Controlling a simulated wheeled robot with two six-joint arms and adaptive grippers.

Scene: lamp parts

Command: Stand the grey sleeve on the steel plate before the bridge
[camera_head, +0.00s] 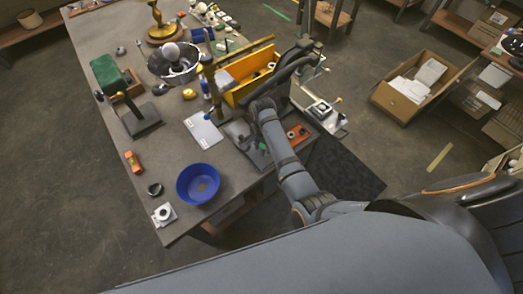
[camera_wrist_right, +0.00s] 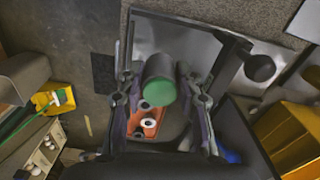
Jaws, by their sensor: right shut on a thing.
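The grey sleeve (camera_wrist_right: 158,72) is a dark cylinder with a green end, seen in the right wrist view. My right gripper (camera_wrist_right: 160,80) is shut on it, one finger on each side. The shiny steel plate (camera_wrist_right: 198,48) lies beyond the sleeve in that view, partly hidden by it. A dark frame, apparently the bridge (camera_wrist_right: 236,48), runs along the plate's far and right sides. I cannot tell the gap between sleeve and plate. In the head view my right arm reaches this work spot and hides much of it. My left gripper is not in view.
An orange block with round parts (camera_head: 297,133) lies near my right gripper. The yellow bin (camera_head: 248,75) stands just behind. Bare bench lies left of the sheet.

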